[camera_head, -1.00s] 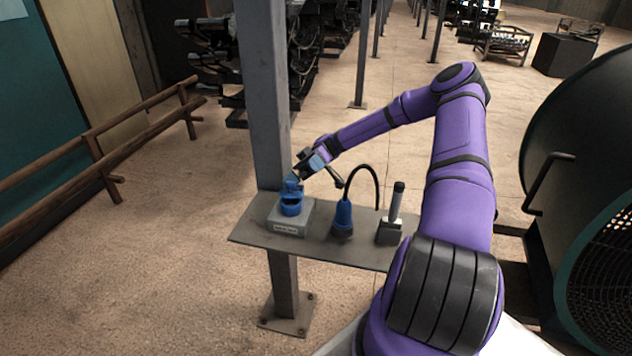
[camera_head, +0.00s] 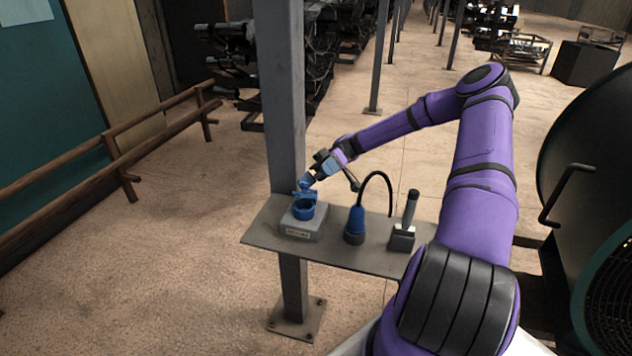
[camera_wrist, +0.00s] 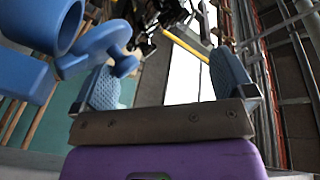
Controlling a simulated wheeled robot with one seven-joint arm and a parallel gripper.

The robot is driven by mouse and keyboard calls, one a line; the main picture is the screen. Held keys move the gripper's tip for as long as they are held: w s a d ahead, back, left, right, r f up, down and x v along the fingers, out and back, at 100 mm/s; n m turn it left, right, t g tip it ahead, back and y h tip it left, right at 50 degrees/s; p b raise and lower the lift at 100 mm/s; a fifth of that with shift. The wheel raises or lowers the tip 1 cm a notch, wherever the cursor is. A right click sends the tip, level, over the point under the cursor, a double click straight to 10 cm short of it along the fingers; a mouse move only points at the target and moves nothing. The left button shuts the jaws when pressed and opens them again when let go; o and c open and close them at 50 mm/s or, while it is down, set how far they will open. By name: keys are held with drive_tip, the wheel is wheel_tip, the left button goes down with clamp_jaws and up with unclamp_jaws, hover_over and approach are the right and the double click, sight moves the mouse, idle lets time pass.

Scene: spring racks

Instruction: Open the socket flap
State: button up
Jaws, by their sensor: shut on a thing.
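The blue socket (camera_head: 304,210) sits on a grey labelled box (camera_head: 300,228) at the left of a grey shelf. Its blue flap (camera_head: 303,193) stands raised at the back of the socket's round opening. My gripper (camera_head: 312,181) is at the flap, above and behind the socket, shut on it. In the wrist view the socket's round collar (camera_wrist: 40,22) and the flap's rounded tab (camera_wrist: 122,64) are at upper left. The tab is beside the left finger of my gripper (camera_wrist: 168,80). The exact contact is not clear there.
On the shelf (camera_head: 262,232), right of the box, stand a blue plug with a black cable (camera_head: 356,224) and a grey block with an upright handle (camera_head: 403,238). A grey post (camera_head: 283,110) rises at the shelf's back. A large dark drum (camera_head: 590,190) is at right.

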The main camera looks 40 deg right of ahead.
drive_tip(key=shift+w+d+r, duration=0.1)
drive_tip(key=shift+d+r, duration=0.1)
drive_tip(key=shift+r, duration=0.75)
drive_tip(key=shift+w+d+r, duration=0.1)
drive_tip(key=shift+d+r, duration=0.05)
drive_tip(key=shift+r, duration=0.75)
drive_tip(key=shift+w+d+r, duration=0.1)
drive_tip(key=shift+d+r, duration=0.1)
drive_tip(key=shift+r, duration=1)
drive_tip(key=shift+s+d+r, duration=0.3)
drive_tip(key=shift+s+r, duration=0.1)
drive_tip(key=shift+r, duration=0.25)
drive_tip(key=c, duration=0.5)
drive_tip(key=shift+w+d+r, duration=0.1)
drive_tip(key=shift+w+r, duration=0.05)
drive_tip(key=shift+r, duration=0.5)
drive_tip(key=shift+w+d+r, duration=0.15)
drive_tip(key=shift+w+r, duration=0.05)
drive_tip(key=shift+r, duration=0.5)
drive_tip(key=shift+w+d+r, duration=0.1)
drive_tip(key=shift+w+r, duration=0.05)
drive_tip(key=shift+r, duration=0.5)
